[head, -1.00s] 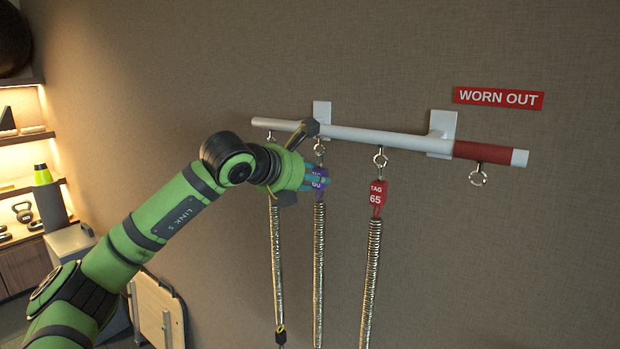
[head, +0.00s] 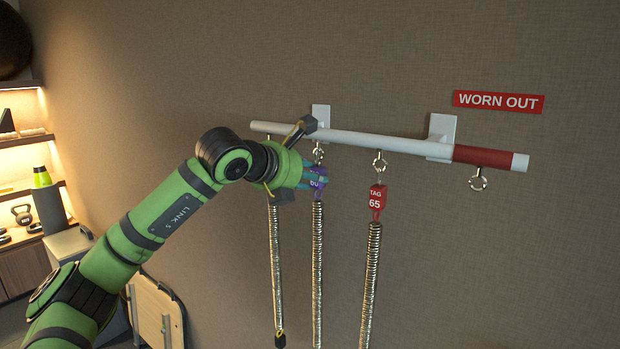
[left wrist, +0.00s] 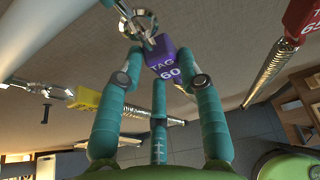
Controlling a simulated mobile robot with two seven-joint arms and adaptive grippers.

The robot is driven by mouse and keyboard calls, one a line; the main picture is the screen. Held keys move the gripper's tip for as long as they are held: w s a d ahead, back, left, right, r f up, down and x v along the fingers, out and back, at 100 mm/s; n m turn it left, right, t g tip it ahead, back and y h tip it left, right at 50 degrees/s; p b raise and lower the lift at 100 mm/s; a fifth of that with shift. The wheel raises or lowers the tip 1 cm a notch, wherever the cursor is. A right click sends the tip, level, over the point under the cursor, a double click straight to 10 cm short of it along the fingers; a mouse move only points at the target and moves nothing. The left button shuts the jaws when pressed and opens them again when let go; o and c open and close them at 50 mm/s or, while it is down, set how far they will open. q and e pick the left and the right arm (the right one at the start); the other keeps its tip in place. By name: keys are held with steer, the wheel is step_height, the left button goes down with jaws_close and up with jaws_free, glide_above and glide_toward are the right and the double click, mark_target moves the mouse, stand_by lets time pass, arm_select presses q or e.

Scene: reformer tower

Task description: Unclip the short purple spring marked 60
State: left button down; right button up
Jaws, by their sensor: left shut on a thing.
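The purple block (head: 319,178) marked 60 tops a metal coil spring (head: 318,265) that hangs down the wall. My left gripper (head: 308,178) is shut on this block, its teal fingers around it. In the left wrist view the purple block (left wrist: 165,64) sits between the fingertips (left wrist: 160,76), with "TAG 60" readable. A metal ring and clip (left wrist: 150,38) are just above it; I cannot tell whether they are still linked. The block looks slightly tilted in the head view. My right gripper is not in view.
A white rail (head: 375,140) with a red end section (head: 481,155) is mounted on the wall. A red tag 65 spring (head: 372,255) hangs to the right, and another spring (head: 276,265) hangs close on the left. An empty hook (head: 478,181) hangs below the red section, under a "WORN OUT" sign (head: 498,102).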

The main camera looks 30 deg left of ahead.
mark_target(312, 183)
arm_select(q)
steer(key=shift+s+a+r+b, duration=0.15)
steer(key=shift+s+b, duration=0.45)
steer(key=shift+s, duration=0.35)
steer(key=shift+s+a+f+b, duration=0.1)
steer(key=shift+s+b, duration=0.45)
steer(key=shift+s, duration=0.35)
steer(key=shift+s+r, duration=0.15)
steer(key=shift+s, duration=0.45)
